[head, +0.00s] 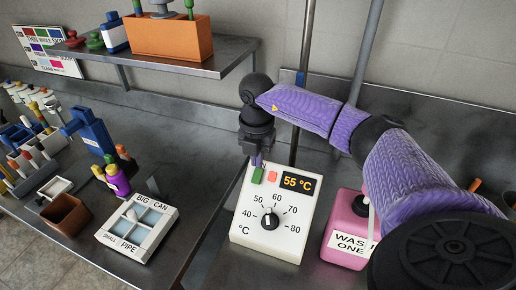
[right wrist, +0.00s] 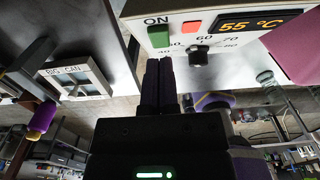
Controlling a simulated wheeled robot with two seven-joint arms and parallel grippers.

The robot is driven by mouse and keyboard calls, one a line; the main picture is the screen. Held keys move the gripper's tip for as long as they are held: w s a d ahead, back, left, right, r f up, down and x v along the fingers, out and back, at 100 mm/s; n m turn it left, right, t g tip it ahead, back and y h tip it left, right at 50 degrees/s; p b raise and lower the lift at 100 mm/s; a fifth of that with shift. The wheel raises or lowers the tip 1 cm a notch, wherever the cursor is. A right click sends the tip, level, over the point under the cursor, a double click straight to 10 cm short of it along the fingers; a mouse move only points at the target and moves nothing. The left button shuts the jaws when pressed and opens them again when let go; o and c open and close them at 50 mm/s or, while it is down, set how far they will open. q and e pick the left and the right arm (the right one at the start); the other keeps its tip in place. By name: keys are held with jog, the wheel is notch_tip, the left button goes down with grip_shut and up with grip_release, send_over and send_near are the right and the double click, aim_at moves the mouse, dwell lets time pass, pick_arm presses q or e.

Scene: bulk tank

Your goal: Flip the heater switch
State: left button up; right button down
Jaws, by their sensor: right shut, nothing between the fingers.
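The heater (head: 273,210) is a white box with a dial (head: 269,219), a display reading 55 °C (head: 297,183) and a small orange-red lamp (head: 272,175). Its green switch (head: 257,175) is at the panel's upper left. In the right wrist view the switch (right wrist: 158,37) shows beside the word ON. My right gripper (head: 256,160) is shut and empty, with its fingertips close to the green switch. In the right wrist view the fingertips (right wrist: 160,62) end right by the switch; I cannot tell whether they touch it. My left gripper is not in view.
A pink container (head: 346,247) stands right of the heater, partly behind my right arm. A white panel marked BIG CAN (head: 137,228) and a brown box (head: 66,215) lie left. A shelf (head: 190,65) with an orange box (head: 170,37) is above. Bare counter lies between panel and heater.

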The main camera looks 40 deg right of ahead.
aim_at(257, 176)
jog(key=shift+f+b, duration=0.3)
jog(key=shift+f, duration=0.2)
jog(key=shift+f, duration=0.35)
jog(key=shift+f+b, duration=0.3)
jog(key=shift+b, duration=0.05)
dwell(0.3)
jog(key=shift+f, duration=0.35)
jog(key=shift+r, duration=0.25)
notch_tip(257, 176, up, 7)
jog(key=p, duration=0.6)
jog(key=shift+f, duration=0.25)
